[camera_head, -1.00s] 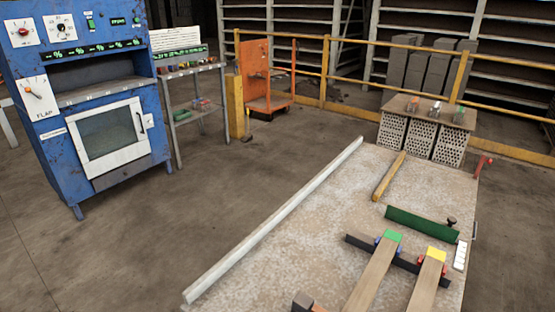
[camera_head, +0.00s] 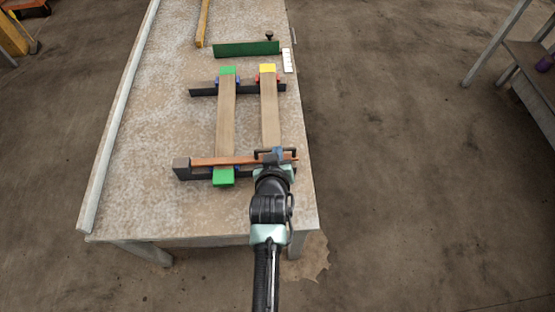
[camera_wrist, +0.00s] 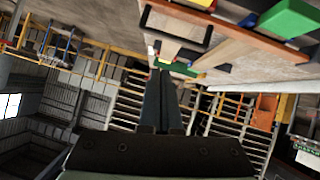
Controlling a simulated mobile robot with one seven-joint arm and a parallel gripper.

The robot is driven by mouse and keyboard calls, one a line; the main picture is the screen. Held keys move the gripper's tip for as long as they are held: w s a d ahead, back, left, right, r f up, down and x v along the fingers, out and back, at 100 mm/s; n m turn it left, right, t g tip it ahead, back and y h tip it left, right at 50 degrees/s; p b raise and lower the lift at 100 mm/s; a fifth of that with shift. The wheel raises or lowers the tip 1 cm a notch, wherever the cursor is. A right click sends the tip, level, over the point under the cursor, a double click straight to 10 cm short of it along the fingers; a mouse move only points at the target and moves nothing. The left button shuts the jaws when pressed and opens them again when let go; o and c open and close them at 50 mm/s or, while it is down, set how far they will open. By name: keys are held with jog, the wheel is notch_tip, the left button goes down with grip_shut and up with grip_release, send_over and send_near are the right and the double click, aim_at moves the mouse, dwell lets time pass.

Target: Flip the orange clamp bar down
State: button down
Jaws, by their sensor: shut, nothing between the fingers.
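The orange clamp bar (camera_head: 225,160) lies across the two wooden boards in the head view. It runs from a dark block (camera_head: 181,165) on the left to the right edge of the table. I cannot tell whether it touches the boards. A black handle loop (camera_head: 262,153) stands at its right end and shows large in the wrist view (camera_wrist: 172,39). My gripper (camera_head: 275,164) is at this right end, on the near side, over the right board. In the wrist view my gripper's fingers (camera_wrist: 160,75) are together and empty, just below the loop. The arm hides part of the front rail.
The left board (camera_head: 226,115) has green ends; the right board (camera_head: 270,105) has a yellow far end. Both cross a dark rear rail (camera_head: 203,91). A green piece (camera_head: 240,49) and a yellow bar (camera_head: 202,22) lie farther back. A pale rail (camera_head: 115,130) edges the table's left side.

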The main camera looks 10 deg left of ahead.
jog(key=v, duration=0.6)
jog(key=shift+d+r+p, duration=0.3)
jog(key=shift+d+p, duration=0.05)
jog(key=w+d+r+m+t+p, duration=0.1)
jog(key=w+r+t, duration=0.15)
jog(key=r, duration=0.95)
jog(key=w+d+r+t+p, duration=0.1)
jog(key=w+r+t, duration=0.15)
jog(key=r, duration=0.95)
jog(key=w+d+r+m+t+p, duration=0.1)
jog(key=w+r+t, duration=0.15)
jog(key=r, duration=0.95)
jog(key=s+d+r+m+t+p, duration=0.1)
jog(key=s+r, duration=0.4)
jog(key=r, duration=0.6)
jog(key=s+d+r+t+h+p, duration=0.1)
jog(key=s+r+t, duration=0.3)
jog(key=r, duration=0.6)
jog(key=s+d+r+m+t+p, duration=0.1)
jog(key=s+d+r+t, duration=0.1)
jog(key=s+r, duration=0.5)
notch_tip(320, 180, up, 5)
jog(key=shift+f+m+t+h, duration=0.15)
jog(key=shift+m+t+h, duration=0.15)
jog(key=shift+t, duration=0.45)
